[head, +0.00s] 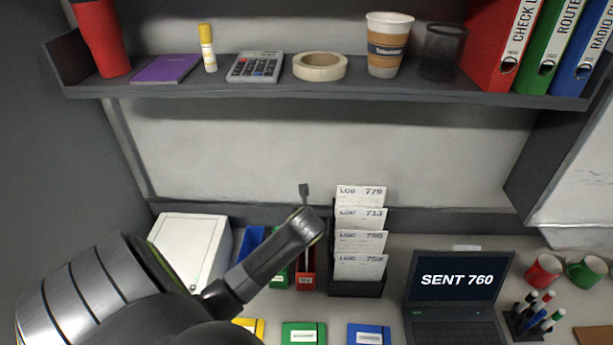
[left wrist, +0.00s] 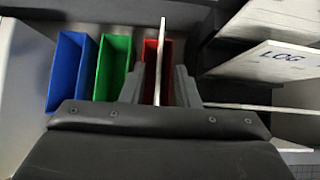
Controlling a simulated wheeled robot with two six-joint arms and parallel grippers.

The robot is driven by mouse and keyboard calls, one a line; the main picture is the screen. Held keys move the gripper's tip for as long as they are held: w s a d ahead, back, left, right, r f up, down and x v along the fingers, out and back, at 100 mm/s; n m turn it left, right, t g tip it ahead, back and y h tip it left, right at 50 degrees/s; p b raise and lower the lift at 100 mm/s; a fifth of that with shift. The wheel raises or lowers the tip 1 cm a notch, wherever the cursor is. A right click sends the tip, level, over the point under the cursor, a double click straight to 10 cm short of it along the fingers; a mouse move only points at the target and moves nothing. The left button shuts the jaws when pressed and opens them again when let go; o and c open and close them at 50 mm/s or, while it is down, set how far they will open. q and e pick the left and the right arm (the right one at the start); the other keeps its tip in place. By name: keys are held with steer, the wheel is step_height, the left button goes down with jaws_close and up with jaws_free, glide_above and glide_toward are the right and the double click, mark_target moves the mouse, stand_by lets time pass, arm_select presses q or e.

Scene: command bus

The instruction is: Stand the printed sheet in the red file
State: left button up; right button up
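The red file (left wrist: 151,50) stands in a row right of the green and blue files in the left wrist view. It also shows in the head view (head: 305,282), partly behind my left arm. The printed sheet (left wrist: 162,45) is seen edge-on as a thin pale strip, upright and in line with the red file's opening. My left gripper (left wrist: 160,75) is over the near end of the red file. Its fingers are on either side of the sheet, with gaps visible on both sides. How deep the sheet sits is hidden. My right gripper is out of view.
A black rack (head: 356,288) of LOG cards stands close right of the red file. The green file (left wrist: 113,65) and blue file (left wrist: 70,70) stand left, beside a white box (head: 190,250). A laptop (head: 458,285) stands right, and a shelf (head: 330,92) hangs above.

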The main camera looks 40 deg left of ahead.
arm_select(q)
steer(key=b+v, duration=0.2)
steer(key=v, duration=1.5)
steer(key=shift+f, duration=0.1)
